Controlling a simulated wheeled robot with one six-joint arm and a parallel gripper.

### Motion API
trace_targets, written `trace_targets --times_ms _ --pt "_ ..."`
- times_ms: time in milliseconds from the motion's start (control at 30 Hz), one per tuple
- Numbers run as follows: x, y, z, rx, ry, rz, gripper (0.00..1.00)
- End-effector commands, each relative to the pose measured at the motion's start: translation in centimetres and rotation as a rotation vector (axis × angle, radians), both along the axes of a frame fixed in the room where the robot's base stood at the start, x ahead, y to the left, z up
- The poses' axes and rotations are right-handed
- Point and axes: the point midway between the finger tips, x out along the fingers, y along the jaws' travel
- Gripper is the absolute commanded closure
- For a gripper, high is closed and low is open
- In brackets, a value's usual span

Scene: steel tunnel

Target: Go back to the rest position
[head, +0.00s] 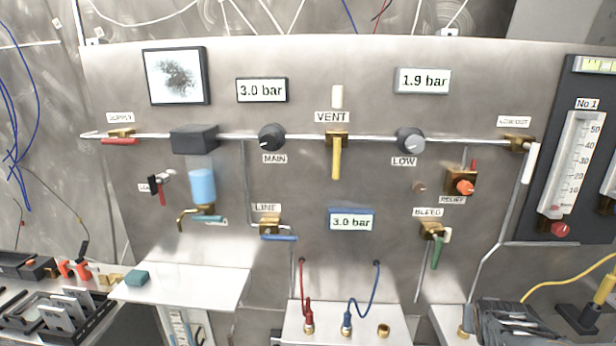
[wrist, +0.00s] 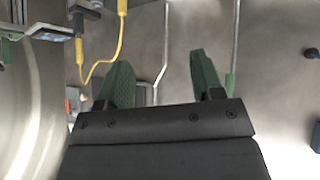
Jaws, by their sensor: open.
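My gripper (wrist: 160,72) shows in the wrist view with its two green fingers spread apart. Neither finger is seen closed on anything. I cannot make out my gripper in the head view, so its place relative to the panel is unclear there.
A steel panel (head: 300,185) carries pipes, valves, and gauges such as the 1.9 bar display (head: 423,80). A white shelf (head: 190,290) juts out at lower left, beside a black rack (head: 60,312). A yellow cable (wrist: 118,45) hangs left of my fingers in the wrist view.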

Motion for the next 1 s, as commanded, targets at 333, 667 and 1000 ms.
trace_targets --times_ms 333,667,1000 --pt "-6.6 19.6 -1.3 0.330 0.448 0.336 0.39" --pt "-6.7 24.4 0.4 0.283 0.408 0.525 0.39" --pt "-6.7 24.6 0.3 0.281 0.409 0.530 0.39"
